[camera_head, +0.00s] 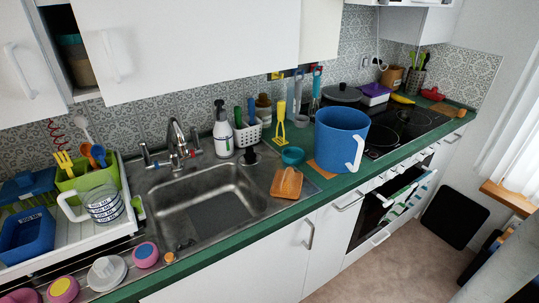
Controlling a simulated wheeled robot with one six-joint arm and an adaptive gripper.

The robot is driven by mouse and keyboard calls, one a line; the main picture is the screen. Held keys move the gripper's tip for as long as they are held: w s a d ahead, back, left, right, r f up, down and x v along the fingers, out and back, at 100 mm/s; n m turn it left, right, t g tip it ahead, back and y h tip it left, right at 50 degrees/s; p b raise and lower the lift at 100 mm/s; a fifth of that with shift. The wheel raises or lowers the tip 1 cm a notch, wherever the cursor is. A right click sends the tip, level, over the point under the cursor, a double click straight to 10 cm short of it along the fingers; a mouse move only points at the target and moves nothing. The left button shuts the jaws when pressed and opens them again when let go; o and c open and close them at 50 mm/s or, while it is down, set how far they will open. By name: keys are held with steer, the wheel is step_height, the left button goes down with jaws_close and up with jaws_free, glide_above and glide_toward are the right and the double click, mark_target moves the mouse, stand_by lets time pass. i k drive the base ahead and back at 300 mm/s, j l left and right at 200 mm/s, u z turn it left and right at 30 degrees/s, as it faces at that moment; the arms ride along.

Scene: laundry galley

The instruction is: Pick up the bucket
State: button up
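A large blue bucket (341,137) with a white handle on its front right side stands upright on the green counter (327,185), between the sink and the stove. Its opening faces up, and the inside looks empty as far as I can see. It seems to stand at least partly on or right beside a flat brown board (318,168). My gripper is not in view, so its place relative to the bucket does not show.
Left of the bucket are a teal bowl (292,156), an orange-brown item (287,183), a yellow masher (280,122) and the sink (205,205). The stove top (405,125) lies to its right. White wall cupboards (200,40) hang above. Floor (390,262) is open in front.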

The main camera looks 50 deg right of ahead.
mark_target(341, 133)
steer(key=l+z, duration=0.75)
steer(key=l, duration=0.15)
steer(key=i+l+z, duration=0.1)
steer(key=l+z, duration=0.3)
steer(key=i+l+z, duration=0.15)
steer(key=l+z, duration=0.25)
